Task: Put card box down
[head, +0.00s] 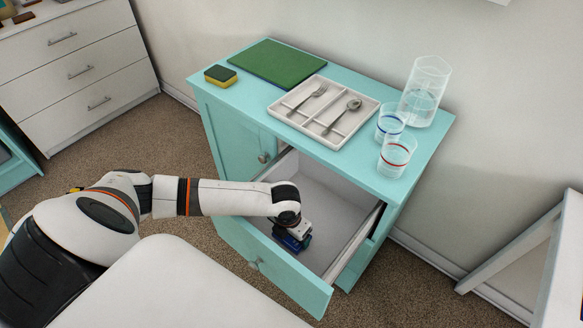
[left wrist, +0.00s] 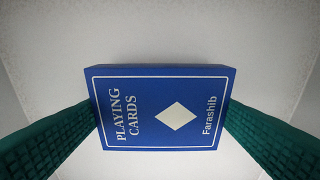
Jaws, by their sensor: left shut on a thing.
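The card box (left wrist: 160,85) is blue with white print reading "PLAYING CARDS" and a white diamond. In the left wrist view it lies between the two green finger pads of my left gripper (left wrist: 165,115), which is shut on its two ends. In the head view my left gripper (head: 292,238) points down inside the open drawer (head: 325,190), near its front. The blue box is mostly hidden under the gripper there. The light drawer floor shows behind the box in the wrist view; I cannot tell whether the box touches it. My right gripper is not in view.
The teal cabinet top (head: 232,96) holds a green board (head: 278,62), a sponge (head: 220,75), a cutlery tray (head: 345,120) with a fork and spoon, two glasses (head: 396,155) and a clear pitcher (head: 425,90). The rest of the drawer looks empty.

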